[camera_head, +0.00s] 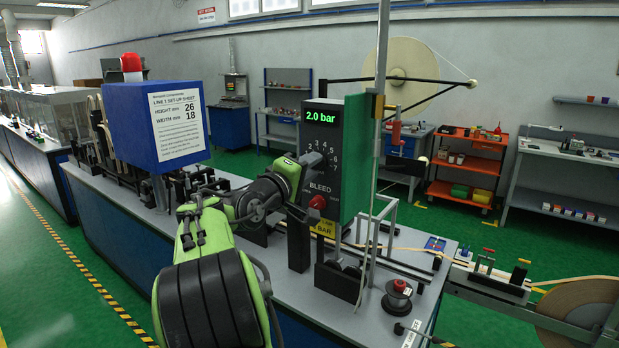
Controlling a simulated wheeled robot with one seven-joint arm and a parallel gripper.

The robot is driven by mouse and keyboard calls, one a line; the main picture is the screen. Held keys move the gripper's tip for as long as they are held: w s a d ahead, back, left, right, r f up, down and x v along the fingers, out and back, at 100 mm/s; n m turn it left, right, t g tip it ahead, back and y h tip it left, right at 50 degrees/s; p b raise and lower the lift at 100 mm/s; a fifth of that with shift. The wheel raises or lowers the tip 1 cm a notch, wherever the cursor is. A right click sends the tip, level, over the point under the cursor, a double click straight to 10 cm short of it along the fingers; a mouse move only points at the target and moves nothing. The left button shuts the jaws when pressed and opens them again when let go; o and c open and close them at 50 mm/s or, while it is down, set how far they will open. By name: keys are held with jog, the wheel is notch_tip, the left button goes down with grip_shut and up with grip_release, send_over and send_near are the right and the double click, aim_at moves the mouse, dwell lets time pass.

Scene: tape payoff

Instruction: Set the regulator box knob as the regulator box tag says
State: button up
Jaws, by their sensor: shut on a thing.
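The regulator box (337,143) is a dark upright panel with a green display (320,117) reading 2.0 bar. A dial scale with numbers up to about 7 surrounds its knob, and my gripper covers the knob. My gripper (312,160) reaches in from the left and is shut on the regulator box knob at the dial's middle. The knob's pointer is hidden. A yellow tag (324,229) below reads "BAR"; its number is hidden or too small to read.
A red button (317,202) marked BLEED sits just below the dial. A green panel (355,155) stands right beside the box. A blue set-up sheet box (125,120) is at the left. Black brackets (338,280) and a small spool (397,297) stand in front on the bench.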

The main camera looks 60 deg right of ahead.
jog(key=m+b, duration=0.2)
jog(key=m, duration=0.6)
jog(key=m+g+b, duration=0.1)
jog(key=m+b, duration=0.1)
jog(key=m, duration=0.6)
jog(key=m+y+b, duration=0.1)
jog(key=m+b, duration=0.2)
jog(key=m, duration=0.5)
jog(key=shift+w+f+m+g, duration=0.1)
jog(key=shift+w+m+g, duration=0.2)
jog(key=shift+g, duration=0.1)
jog(key=o, duration=1.1)
jog(key=shift+c, duration=0.2)
